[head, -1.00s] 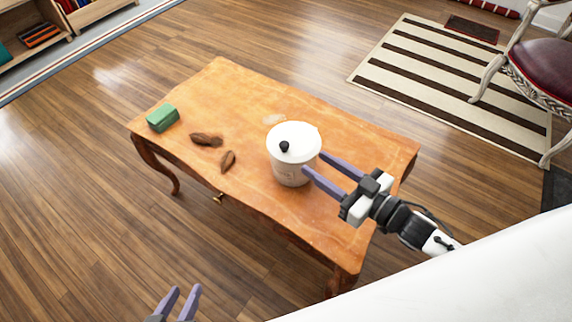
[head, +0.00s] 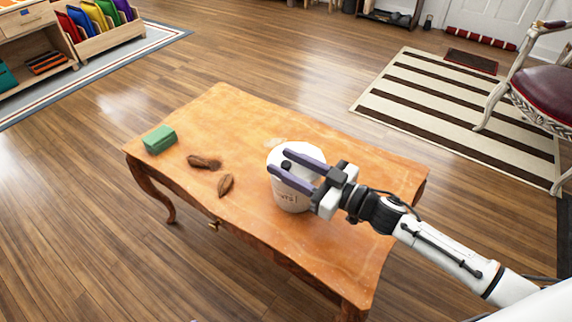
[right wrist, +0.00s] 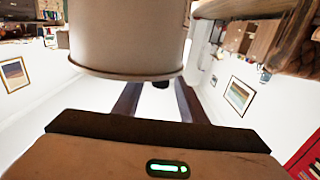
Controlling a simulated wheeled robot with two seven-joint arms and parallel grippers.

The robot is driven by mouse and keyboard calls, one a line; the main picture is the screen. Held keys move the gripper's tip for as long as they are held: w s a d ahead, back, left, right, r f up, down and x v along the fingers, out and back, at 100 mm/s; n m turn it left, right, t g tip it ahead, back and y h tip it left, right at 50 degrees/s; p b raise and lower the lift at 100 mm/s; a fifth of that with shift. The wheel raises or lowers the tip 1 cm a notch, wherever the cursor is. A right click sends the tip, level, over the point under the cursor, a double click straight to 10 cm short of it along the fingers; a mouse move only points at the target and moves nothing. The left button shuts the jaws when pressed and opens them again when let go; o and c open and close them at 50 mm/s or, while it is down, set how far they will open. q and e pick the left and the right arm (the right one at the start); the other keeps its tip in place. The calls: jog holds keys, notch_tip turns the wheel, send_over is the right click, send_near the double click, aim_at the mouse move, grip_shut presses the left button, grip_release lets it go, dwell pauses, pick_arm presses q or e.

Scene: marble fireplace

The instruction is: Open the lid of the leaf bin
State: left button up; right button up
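The leaf bin (head: 291,200) is a white round tub standing upright on the wooden table, with its white lid on. A small black knob (head: 286,165) sits on top of the lid. My right gripper (head: 281,161) is open over the lid, one purple finger on each side of the knob, with a gap between them. In the right wrist view the picture is inverted: the bin (right wrist: 130,35) hangs from the top and the dark knob (right wrist: 161,85) shows between the spread fingers. My left gripper is out of view.
Brown leaf-like pieces (head: 204,162) (head: 225,185) and a green block (head: 159,139) lie on the left of the wooden table (head: 215,110). A striped rug (head: 450,110) and a chair (head: 535,85) are at the right, beyond the table.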

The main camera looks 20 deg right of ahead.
jog(key=shift+w+a, duration=0.15)
jog(key=shift+w, duration=0.05)
grip_shut()
jog(key=shift+r, duration=0.1)
